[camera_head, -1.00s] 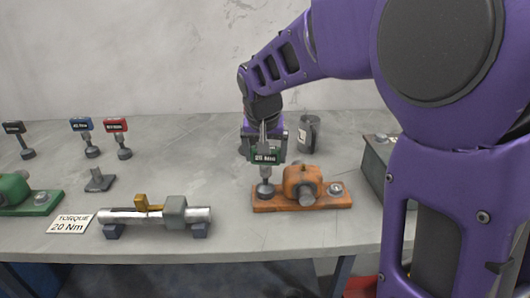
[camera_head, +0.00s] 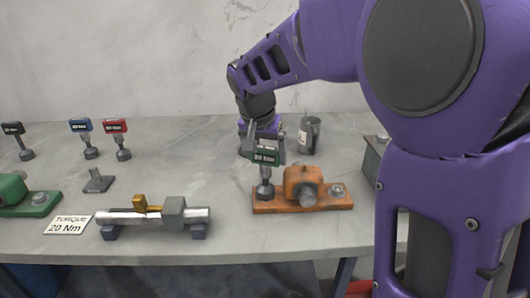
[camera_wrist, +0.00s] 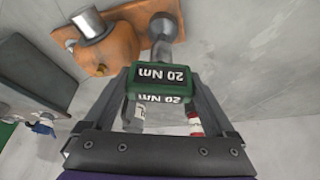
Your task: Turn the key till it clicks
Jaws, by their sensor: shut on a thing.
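A green-headed key (camera_head: 265,156) marked 20 Nm stands upright at the left end of an orange bearing block (camera_head: 315,197). Its round grey socket sits over the left mounting point, and the bolt under it is hidden. My gripper (camera_head: 264,145) comes from above and behind and is shut on the green head. In the wrist view the fingers lie on either side of the key's head (camera_wrist: 162,77), and the socket reaches toward the orange block (camera_wrist: 120,35). A white sign (camera_head: 68,224) reads TORQUE 20 Nm.
Black (camera_head: 13,128), blue (camera_head: 80,126) and red (camera_head: 116,126) keys stand at the left, near an empty grey stand (camera_head: 98,182). A silver shaft (camera_head: 122,216) lies in front. A grey canister (camera_head: 309,135) stands behind the block; a grey box (camera_head: 375,156) is at right.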

